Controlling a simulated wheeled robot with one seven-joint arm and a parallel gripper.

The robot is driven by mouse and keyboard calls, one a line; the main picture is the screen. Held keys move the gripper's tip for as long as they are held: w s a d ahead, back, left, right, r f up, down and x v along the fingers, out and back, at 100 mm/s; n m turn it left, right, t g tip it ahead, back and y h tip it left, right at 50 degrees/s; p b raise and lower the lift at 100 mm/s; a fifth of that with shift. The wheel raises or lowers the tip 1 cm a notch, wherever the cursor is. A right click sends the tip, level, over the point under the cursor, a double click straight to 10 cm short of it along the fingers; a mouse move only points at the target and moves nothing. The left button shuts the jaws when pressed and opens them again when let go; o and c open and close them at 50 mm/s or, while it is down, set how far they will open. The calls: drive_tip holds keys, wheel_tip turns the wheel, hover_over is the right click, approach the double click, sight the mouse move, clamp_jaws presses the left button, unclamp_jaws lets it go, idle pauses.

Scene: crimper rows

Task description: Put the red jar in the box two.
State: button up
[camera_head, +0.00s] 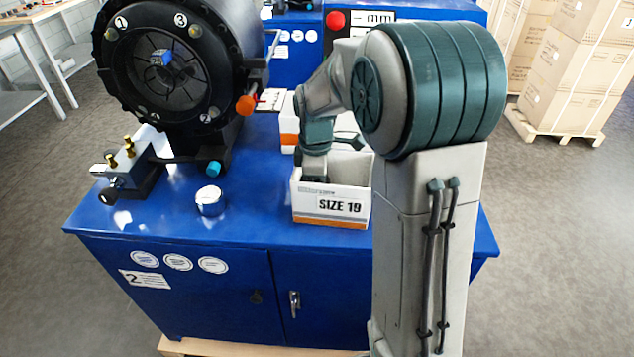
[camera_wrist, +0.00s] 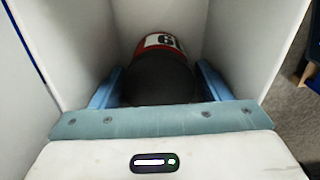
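The red jar (camera_wrist: 176,41), with a dark lid (camera_wrist: 160,80) and a white label, shows in the wrist view inside a white-walled box (camera_wrist: 245,40). My gripper (camera_wrist: 160,82) has one blue finger on either side of the jar, very near its sides. I cannot tell whether the fingers touch it. In the head view my arm reaches down into the front white box marked SIZE 19 (camera_head: 305,203). The jar and my fingertips are hidden there by the box wall and the arm.
The box stands on a blue cabinet (camera_head: 255,230) labelled 2. A second white box (camera_head: 288,125) stands behind it, partly hidden. A black crimping machine (camera_head: 120,70) and a small blue-and-white round container (camera_head: 210,200) are to the left. Stacked cartons (camera_head: 570,80) stand on the right.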

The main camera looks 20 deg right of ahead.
drive_tip(key=shift+s+f, duration=0.2)
drive_tip(key=shift+f, duration=0.25)
wheel_tip(320, 180, up, 13)
drive_tip(key=p, duration=0.1)
drive_tip(key=s+f+m+t, duration=0.1)
drive_tip(key=s+f+m, duration=0.1)
drive_tip(key=s+m, duration=0.5)
drive_tip(key=s+f+m+t, duration=0.1)
drive_tip(key=s+f+m, duration=0.1)
drive_tip(key=s+m, duration=0.5)
drive_tip(key=s, duration=0.6)
drive_tip(key=shift+s+d+f+m+t, duration=0.15)
drive_tip(key=shift+f+m+t, duration=0.15)
drive_tip(key=shift+f, duration=0.05)
